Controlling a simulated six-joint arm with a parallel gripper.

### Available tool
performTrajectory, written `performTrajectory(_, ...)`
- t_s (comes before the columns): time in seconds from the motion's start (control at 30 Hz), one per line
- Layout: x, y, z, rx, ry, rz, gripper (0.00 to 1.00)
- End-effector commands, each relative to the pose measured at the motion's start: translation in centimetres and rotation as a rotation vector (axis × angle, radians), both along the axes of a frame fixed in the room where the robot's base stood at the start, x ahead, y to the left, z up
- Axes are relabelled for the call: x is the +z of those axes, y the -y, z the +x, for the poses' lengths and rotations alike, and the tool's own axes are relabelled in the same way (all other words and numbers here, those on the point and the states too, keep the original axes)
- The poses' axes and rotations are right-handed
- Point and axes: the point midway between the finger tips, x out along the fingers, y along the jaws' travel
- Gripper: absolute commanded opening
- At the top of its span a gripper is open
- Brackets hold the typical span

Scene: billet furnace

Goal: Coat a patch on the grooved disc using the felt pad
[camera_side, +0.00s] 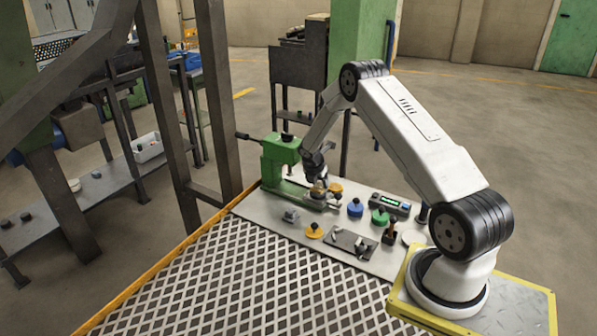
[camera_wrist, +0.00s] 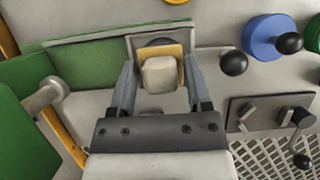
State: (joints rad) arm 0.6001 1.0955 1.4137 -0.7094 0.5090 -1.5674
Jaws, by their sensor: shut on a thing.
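My gripper (camera_wrist: 160,77) is shut on the felt pad, a pale block (camera_wrist: 159,75) with a tan layer (camera_wrist: 174,51) at its far face. In the side view my gripper (camera_side: 318,186) is low over the plate, beside the green press-like fixture (camera_side: 283,150). A dark rounded edge (camera_wrist: 158,43) shows just beyond the pad in the wrist view, inside a pale square mount. It may be the grooved disc, but the pad hides most of it and no grooves can be made out. I cannot tell whether the pad touches it.
A blue knobbed disc (camera_side: 355,208), a green knobbed disc (camera_side: 380,216) and a yellow disc (camera_side: 314,231) stand nearby on the plate. A dark plate with levers (camera_side: 352,243) and a small display box (camera_side: 390,203) are to the right. The grating (camera_side: 250,285) in front is clear.

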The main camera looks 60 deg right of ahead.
Motion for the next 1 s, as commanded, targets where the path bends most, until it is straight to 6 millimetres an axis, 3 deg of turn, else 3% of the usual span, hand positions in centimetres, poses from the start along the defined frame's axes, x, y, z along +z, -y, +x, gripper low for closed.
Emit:
performTrajectory(0.33,-0.1,1.6,0.9,0.001,-0.001,0.001,0.16)
performTrajectory(0.87,0.0,-2.0,-1.2,0.002,-0.003,0.002,0.16)
performTrajectory(0.93,0.5,-1.9,-1.1,0.0,0.0,0.0,0.16)
performTrajectory(1.0,2.3,-1.8,-1.0,-0.001,0.004,-0.002,0.16)
